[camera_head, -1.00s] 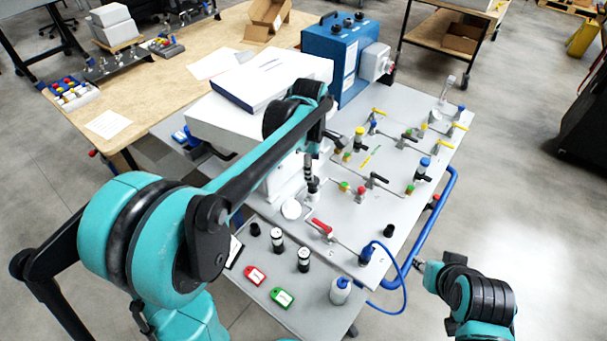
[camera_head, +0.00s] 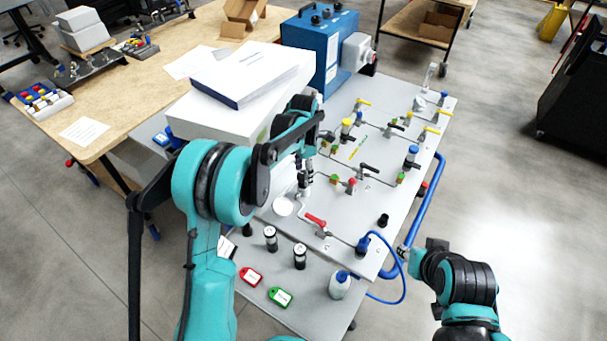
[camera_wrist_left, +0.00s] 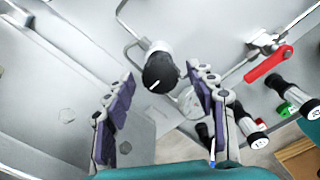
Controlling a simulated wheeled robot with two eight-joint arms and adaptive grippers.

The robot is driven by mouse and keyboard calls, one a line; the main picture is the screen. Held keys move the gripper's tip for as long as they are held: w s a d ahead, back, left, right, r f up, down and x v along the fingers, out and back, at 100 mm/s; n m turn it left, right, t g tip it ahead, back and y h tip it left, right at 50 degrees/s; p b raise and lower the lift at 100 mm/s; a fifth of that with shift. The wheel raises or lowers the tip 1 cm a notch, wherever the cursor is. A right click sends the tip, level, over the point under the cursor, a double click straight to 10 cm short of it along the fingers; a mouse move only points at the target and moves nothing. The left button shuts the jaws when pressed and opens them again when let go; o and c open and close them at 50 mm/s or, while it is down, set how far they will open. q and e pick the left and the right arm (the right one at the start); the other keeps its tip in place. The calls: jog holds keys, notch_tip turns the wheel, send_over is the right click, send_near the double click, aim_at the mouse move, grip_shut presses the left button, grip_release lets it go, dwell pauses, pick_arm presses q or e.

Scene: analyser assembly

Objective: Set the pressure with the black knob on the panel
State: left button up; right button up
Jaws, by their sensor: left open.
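The black knob (camera_wrist_left: 160,72) with a white mark sits on a pale round fitting on the grey panel (camera_head: 385,198). In the left wrist view it lies just beyond and between the fingertips of my left gripper (camera_wrist_left: 159,76). That gripper is open and empty, its purple-padded fingers on either side of the knob's near end; I cannot tell whether they touch it. In the head view my left gripper (camera_head: 306,178) points down at the panel's left part, and the knob is hard to make out there. My right gripper (camera_head: 404,252) is by the panel's lower right edge; its fingers are unclear.
A red-handled valve (camera_head: 316,220) and a blue hose (camera_head: 404,285) lie near the panel's front. Black-and-white cylinders (camera_head: 270,238), a red tag (camera_head: 250,277), a green tag (camera_head: 280,297) and a bottle (camera_head: 340,285) stand or lie on the lower shelf. A blue box (camera_head: 320,45) stands behind.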

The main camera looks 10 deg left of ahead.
pick_arm(q)
jog(key=shift+f, duration=0.15)
jog(key=c, duration=1.2)
jog(key=shift+o, duration=0.2)
